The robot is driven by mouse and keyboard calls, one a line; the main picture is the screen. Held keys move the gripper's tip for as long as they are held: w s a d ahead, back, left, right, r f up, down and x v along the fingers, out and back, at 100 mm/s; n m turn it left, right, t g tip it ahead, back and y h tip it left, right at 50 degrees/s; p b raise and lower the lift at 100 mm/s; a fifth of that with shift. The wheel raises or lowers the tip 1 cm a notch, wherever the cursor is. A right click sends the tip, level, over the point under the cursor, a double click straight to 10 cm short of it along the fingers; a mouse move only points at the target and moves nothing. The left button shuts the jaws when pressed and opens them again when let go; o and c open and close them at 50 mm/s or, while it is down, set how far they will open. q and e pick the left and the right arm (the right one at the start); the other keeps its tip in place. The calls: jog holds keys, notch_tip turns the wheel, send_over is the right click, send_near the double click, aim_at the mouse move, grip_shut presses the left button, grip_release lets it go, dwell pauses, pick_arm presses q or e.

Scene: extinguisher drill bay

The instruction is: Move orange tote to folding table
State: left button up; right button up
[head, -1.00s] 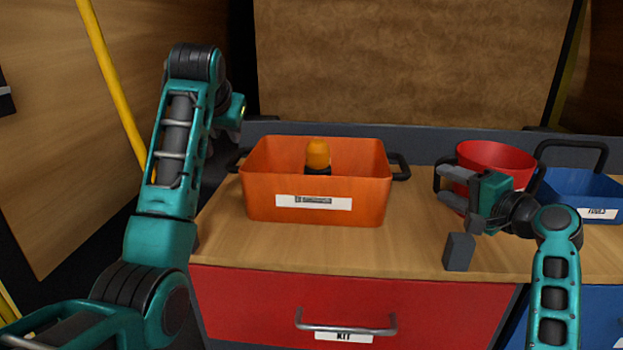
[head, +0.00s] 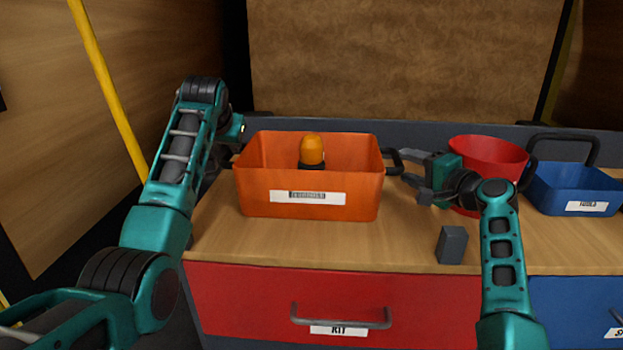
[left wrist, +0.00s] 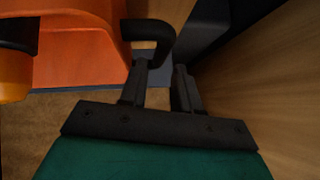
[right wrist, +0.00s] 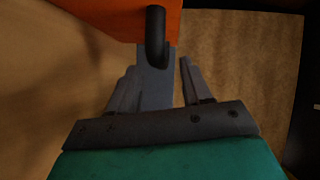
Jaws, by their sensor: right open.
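The orange tote (head: 308,190) with a white label sits upright on the wooden-topped bench (head: 300,245). It has a black handle at each end. My left gripper (left wrist: 161,80) is open at the tote's left handle (left wrist: 150,35), beyond its fingertips and not clasped; in the head view my arm mostly hides this gripper. My right gripper (head: 408,168) is open at the right handle (head: 394,162). In the right wrist view that handle (right wrist: 156,38) lies ahead, roughly between the spread fingers (right wrist: 160,75). I cannot pick out a folding table.
An orange-domed object with a dark base (head: 312,150) stands in the tote. A red bucket (head: 490,150) and a blue bin (head: 570,190) stand to the right, close to my right gripper. A small grey block (head: 452,245) is near the front edge. A yellow pole (head: 105,80) is at left.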

aim_at(229, 152)
pick_arm(q)
jog(key=shift+x, duration=2.25)
pick_arm(e)
jog(key=shift+x, duration=2.25)
pick_arm(q)
jog(key=shift+c, duration=0.3)
pick_arm(e)
jog(key=shift+c, duration=0.3)
pick_arm(q)
jog(key=c, duration=0.4)
pick_arm(e)
jog(key=c, duration=0.4)
pick_arm(q)
grip_shut()
pick_arm(e)
grip_shut()
pick_arm(q)
jog(key=shift+r, duration=0.25)
pick_arm(e)
jog(key=shift+r, duration=0.2)
